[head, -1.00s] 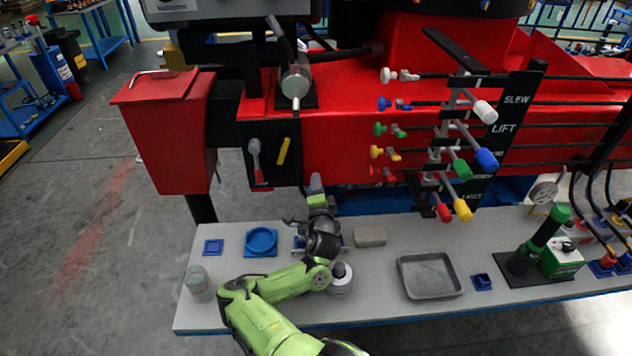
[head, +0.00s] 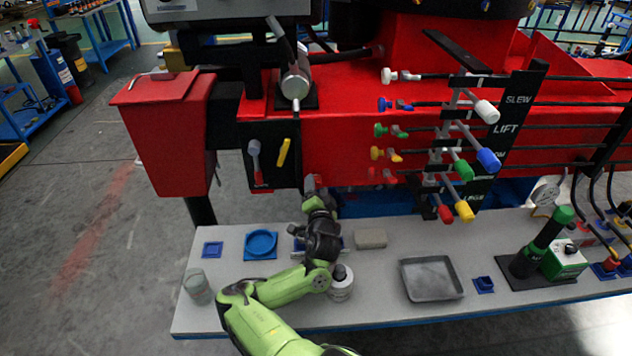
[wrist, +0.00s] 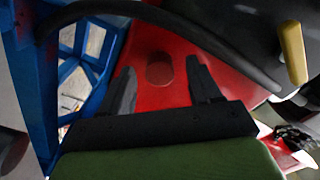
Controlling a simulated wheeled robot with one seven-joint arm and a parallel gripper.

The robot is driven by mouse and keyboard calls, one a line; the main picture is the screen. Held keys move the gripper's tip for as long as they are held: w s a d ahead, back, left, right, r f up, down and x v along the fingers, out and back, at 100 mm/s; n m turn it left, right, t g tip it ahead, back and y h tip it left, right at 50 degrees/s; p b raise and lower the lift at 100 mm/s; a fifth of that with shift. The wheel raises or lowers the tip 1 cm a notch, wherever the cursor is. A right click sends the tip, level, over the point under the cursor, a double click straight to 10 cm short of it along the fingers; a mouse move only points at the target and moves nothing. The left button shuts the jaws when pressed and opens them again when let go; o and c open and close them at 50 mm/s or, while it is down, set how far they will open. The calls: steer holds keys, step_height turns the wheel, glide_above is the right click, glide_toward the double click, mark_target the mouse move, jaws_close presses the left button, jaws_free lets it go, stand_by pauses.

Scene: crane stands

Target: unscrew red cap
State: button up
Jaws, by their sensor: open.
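A small round dark-red disc (wrist: 159,72), which looks like the red cap, sits on a red panel (wrist: 165,38) in the wrist view. My gripper (wrist: 160,80) is open, its two black fingers apart on the left and right of the disc in that picture. Nothing is held between them. I cannot tell whether the fingers touch the panel or how deep they reach around the disc. In the head view my gripper (head: 313,187) is at the lower edge of the red crane body (head: 345,130), and the cap cannot be made out there.
A black hose (wrist: 215,40) arcs over the fingers, and a blue frame (wrist: 35,95) stands at left. A yellow handle (head: 283,152) is nearby. The bench (head: 385,270) below holds a grey tray (head: 432,295), a blue ring (head: 261,243) and a white-grey jar (head: 341,290).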

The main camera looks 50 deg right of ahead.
steer(key=shift+c, duration=0.7)
